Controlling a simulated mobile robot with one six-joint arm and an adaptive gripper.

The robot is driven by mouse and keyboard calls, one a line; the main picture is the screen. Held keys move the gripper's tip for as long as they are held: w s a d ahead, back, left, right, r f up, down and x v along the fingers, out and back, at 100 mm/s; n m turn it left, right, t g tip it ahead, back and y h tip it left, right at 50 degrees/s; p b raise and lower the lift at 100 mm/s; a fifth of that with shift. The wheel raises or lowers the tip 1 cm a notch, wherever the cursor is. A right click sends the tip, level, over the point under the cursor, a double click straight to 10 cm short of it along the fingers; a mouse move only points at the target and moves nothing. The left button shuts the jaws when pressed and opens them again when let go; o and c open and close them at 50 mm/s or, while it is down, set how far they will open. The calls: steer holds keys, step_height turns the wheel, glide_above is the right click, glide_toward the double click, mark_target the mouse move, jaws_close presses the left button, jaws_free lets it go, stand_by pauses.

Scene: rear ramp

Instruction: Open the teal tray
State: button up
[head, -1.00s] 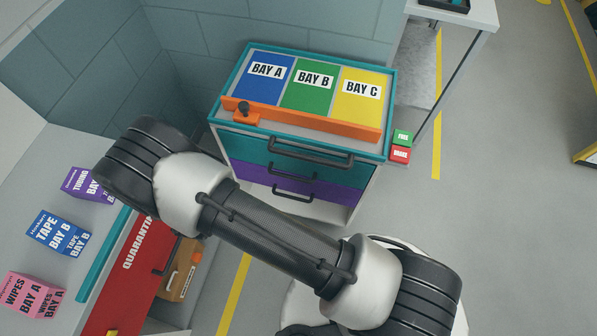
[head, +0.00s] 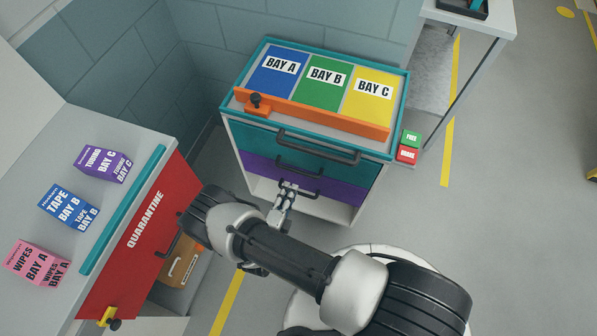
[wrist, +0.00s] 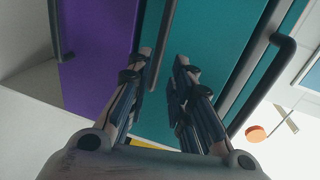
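The teal tray (head: 256,139) is the upper drawer of the grey cabinet; its front looks flush. It also fills the middle of the wrist view (wrist: 213,62). Its dark handle (wrist: 164,45) runs across the lower part of the teal front, beside the purple drawer (wrist: 95,50). My gripper (wrist: 163,60) is open and empty, with its fingertips on either side of this handle in the picture; the remaining distance I cannot tell. In the head view my gripper (head: 288,190) is in front of the cabinet, overlapping the purple drawer's handle.
A larger dark bar (head: 318,147) juts out above the tray. An orange rail (head: 330,118) crosses the cabinet top. The red quarantine door (head: 150,240) stands left of my arm, below a counter with several boxes.

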mark_target(298, 170)
steer(key=b+x, duration=0.2)
steer(key=x, duration=0.8)
steer(key=shift+w, duration=0.1)
jaws_close()
